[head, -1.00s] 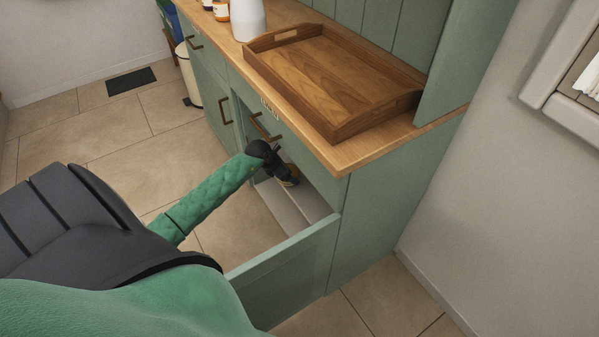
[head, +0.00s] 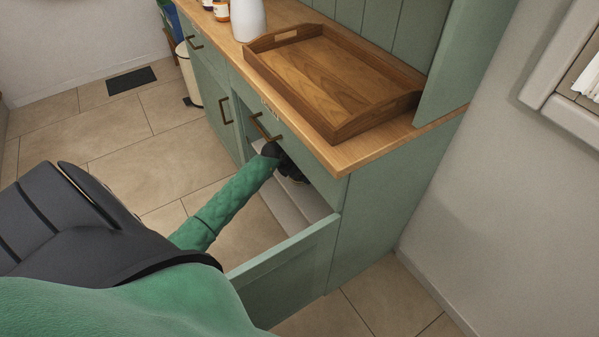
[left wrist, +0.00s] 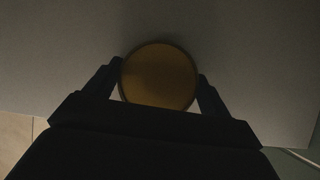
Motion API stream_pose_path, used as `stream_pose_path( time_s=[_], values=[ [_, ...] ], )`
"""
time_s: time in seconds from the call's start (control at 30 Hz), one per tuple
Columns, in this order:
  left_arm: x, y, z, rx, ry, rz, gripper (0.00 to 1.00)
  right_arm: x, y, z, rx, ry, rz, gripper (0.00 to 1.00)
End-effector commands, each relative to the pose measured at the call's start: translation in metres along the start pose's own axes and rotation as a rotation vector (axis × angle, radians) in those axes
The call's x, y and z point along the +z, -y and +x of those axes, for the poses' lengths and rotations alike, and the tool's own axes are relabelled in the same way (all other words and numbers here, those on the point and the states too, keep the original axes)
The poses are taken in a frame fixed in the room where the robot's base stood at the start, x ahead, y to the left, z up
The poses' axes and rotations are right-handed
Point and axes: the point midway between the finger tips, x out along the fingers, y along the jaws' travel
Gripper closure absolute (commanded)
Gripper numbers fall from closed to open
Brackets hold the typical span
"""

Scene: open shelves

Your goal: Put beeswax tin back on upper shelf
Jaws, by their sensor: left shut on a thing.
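The beeswax tin shows in the left wrist view as a round, flat, dark amber disc (left wrist: 158,76). My left gripper (left wrist: 160,92) has one dark finger on each side of it and is shut on it. A plain grey surface lies behind the tin; I cannot tell whether the tin touches it. In the head view my left gripper (head: 292,172) reaches into the open lower compartment of the green cabinet, under the drawer front. The tin is hidden there by my wrist and shadow. My right gripper is in neither view.
The cabinet door (head: 285,275) stands open at the near side of the compartment. The pale compartment shelf (head: 312,205) shows bare at its front. Above, the wooden counter (head: 345,158) carries a wooden tray (head: 335,75) and a white vase (head: 248,20). A cream bin (head: 190,75) stands farther back.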

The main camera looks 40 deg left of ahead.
Motion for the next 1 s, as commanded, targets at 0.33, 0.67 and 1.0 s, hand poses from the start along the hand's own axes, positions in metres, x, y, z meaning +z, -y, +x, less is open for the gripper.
stream_pose_path(
  time_s=[0.33,0.67,1.0],
  values=[
    [-0.001,0.000,0.001,0.000,0.000,0.000,0.08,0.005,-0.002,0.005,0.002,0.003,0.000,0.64],
    [0.001,0.000,-0.001,0.000,0.000,-0.001,0.00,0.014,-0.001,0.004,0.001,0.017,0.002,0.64],
    [-0.001,-0.001,-0.046,0.002,-0.001,0.003,0.00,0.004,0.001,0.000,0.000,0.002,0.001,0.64]
  ],
)
